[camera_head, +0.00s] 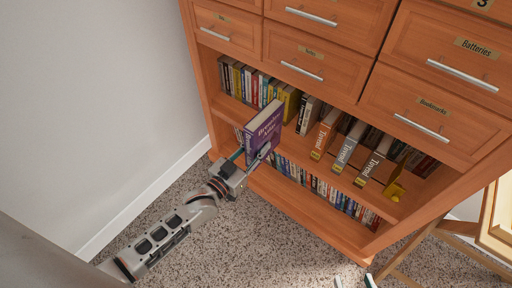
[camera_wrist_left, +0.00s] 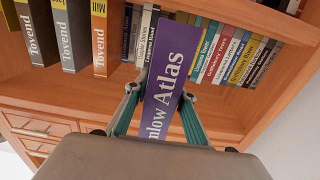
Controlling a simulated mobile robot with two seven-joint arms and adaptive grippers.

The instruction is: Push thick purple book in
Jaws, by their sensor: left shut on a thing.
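The thick purple book (camera_head: 264,128) stands upright at the upper book shelf and juts out past its front edge, its spine reading "Atlas" in the left wrist view (camera_wrist_left: 172,75). My left gripper (camera_head: 252,157) is shut on the lower part of the book, with a teal-lined finger on either side of it. The left wrist view shows the fingers (camera_wrist_left: 160,105) against both faces. The book's far end is hidden among the other books. Only the fingertips of my right gripper (camera_head: 354,282) show at the bottom edge, apart, with nothing seen between them.
A row of thin books (camera_head: 249,83) stands left of the purple book. Several thick Tovend volumes (camera_head: 349,144) stand to its right. A lower shelf (camera_head: 290,205) holds more books. Drawers (camera_head: 297,57) are above. A wooden chair or frame (camera_head: 440,238) stands at the right.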

